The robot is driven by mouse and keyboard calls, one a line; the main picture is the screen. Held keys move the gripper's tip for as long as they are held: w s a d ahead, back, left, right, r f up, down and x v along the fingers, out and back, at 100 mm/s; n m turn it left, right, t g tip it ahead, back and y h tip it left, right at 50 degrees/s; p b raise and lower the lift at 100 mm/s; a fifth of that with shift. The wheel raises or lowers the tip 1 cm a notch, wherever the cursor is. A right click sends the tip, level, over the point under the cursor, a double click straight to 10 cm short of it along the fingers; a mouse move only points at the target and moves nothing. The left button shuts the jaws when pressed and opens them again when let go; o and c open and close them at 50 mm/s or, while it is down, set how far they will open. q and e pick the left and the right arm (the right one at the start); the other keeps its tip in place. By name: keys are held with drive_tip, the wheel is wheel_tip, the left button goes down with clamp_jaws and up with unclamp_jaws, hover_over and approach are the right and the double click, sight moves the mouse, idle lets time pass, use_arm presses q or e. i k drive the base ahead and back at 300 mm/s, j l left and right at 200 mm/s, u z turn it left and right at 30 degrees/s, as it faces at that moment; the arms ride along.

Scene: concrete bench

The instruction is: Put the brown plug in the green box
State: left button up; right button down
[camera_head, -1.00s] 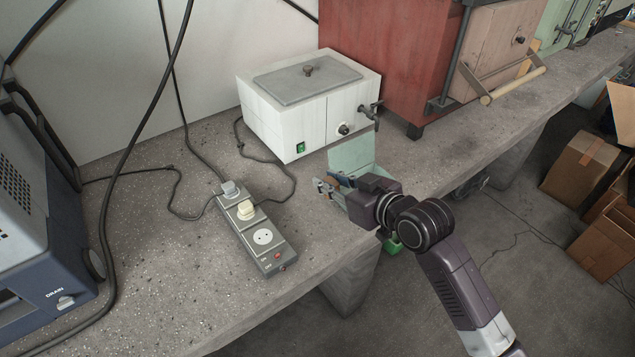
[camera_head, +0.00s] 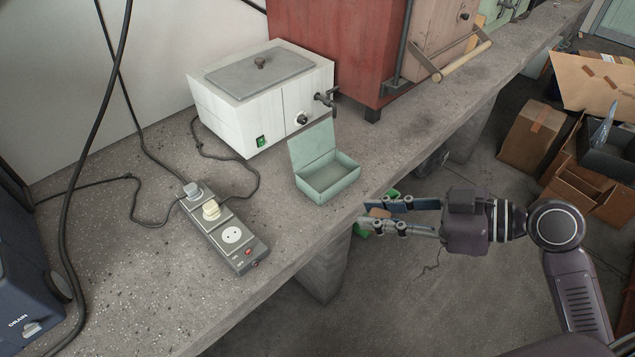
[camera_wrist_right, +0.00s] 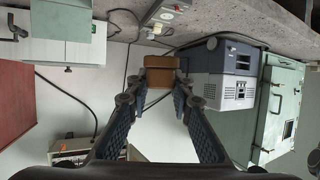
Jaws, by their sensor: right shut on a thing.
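The brown plug (camera_head: 380,212) is between the fingertips of my right gripper (camera_head: 372,215), which is shut on it. It also shows at the fingertips in the right wrist view (camera_wrist_right: 160,62). The gripper is just off the bench's front edge, to the right of and nearer than the green box, apart from it. The pale green box (camera_head: 325,192) stands on the bench near its front edge. Its lid is raised at the back, and its visible inside looks empty. My left gripper is not in view.
A power strip (camera_head: 222,240) with a cream plug (camera_head: 211,210) lies to the left of the box. A white bath (camera_head: 262,95) stands behind the box. A red cabinet (camera_head: 340,50) stands to the right. Cardboard boxes (camera_head: 533,135) are on the floor.

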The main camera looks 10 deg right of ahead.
sight(328, 181)
drive_tip(key=i+l+u, duration=0.1)
drive_tip(key=l+u, duration=0.8)
drive_tip(key=l, duration=0.2)
drive_tip(key=l+u, duration=0.15)
drive_tip(key=l, duration=1.55)
drive_tip(key=i, duration=0.35)
